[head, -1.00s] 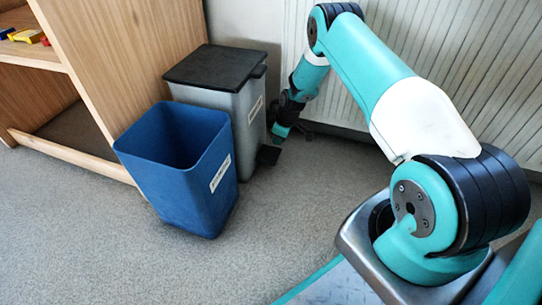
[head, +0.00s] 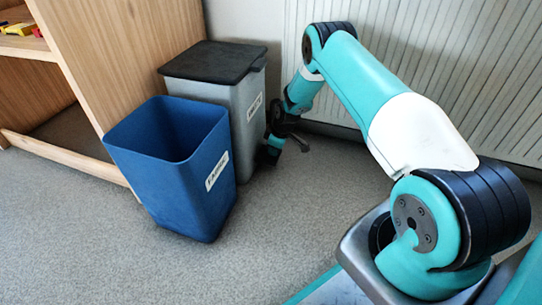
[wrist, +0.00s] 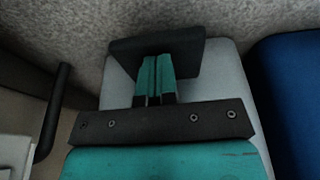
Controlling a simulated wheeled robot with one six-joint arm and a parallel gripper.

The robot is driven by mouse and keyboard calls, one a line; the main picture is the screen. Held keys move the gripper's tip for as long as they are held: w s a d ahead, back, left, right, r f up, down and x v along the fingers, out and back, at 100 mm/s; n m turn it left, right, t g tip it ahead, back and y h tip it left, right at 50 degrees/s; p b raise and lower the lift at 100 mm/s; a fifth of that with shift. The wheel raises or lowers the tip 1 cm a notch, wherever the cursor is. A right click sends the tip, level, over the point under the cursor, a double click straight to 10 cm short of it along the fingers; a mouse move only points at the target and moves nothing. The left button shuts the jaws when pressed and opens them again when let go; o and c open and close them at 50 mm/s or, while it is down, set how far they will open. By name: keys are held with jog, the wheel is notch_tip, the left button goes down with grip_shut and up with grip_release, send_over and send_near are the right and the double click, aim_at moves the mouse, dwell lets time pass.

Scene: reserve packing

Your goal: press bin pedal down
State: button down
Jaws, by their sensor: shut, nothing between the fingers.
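The grey bin (head: 245,112) with a flat black lid (head: 213,62) stands against the wall beside the wooden shelf; its lid looks closed. Its pedal (wrist: 190,52), a dark plate at the foot of the bin, shows in the wrist view. My gripper (wrist: 155,62) is shut and empty, its teal fingertips over the pedal plate; I cannot tell if they touch it. In the head view my gripper (head: 271,156) is low beside the bin's right side and hides most of the pedal.
A blue open bin (head: 175,175) stands in front of the grey bin and also shows in the wrist view (wrist: 292,90). A wooden shelf (head: 110,60) is at left, a ribbed radiator (head: 430,60) behind my arm. The carpet (head: 90,240) in front is clear.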

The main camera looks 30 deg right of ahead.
notch_tip(320, 180, down, 3)
jog(key=shift+f+b, duration=0.15)
jog(key=shift+b, duration=0.85)
jog(key=shift+s, duration=0.1)
jog(key=s+d+p, duration=0.1)
jog(key=s+r+p, duration=0.1)
jog(key=p, duration=0.1)
jog(key=shift+d+r, duration=0.25)
jog(key=shift+d, duration=0.1)
jog(key=shift+s+f, duration=0.1)
jog(key=shift+f, duration=0.05)
jog(key=p+v, duration=1)
jog(key=v, duration=0.7)
jog(key=shift+r, duration=0.2)
